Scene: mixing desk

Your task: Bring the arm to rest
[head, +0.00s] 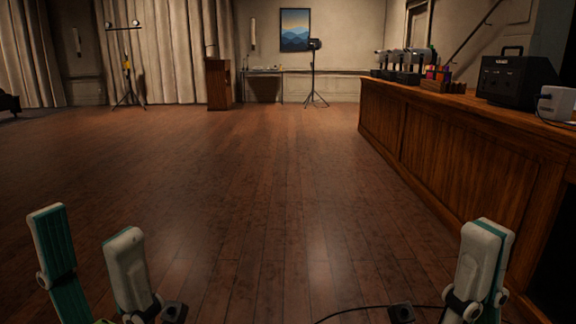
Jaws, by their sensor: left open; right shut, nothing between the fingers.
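My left gripper (84,223) is at the bottom left of the head view. Its two white and teal fingers point up and stand well apart, with only floor showing between them. My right gripper (487,226) is at the bottom right, its fingers pressed together with nothing between them. It appears in front of the lower side of the wooden counter in the picture. Both grippers are empty. The arms behind them are mostly cut off by the bottom edge.
A long wooden counter (450,150) runs along the right, bearing a black amplifier-like box (515,80) and a white device (557,103). A dark cable (350,311) shows at the bottom. The wooden floor (270,190) ahead is clear. Stands and a lectern (218,84) are far back.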

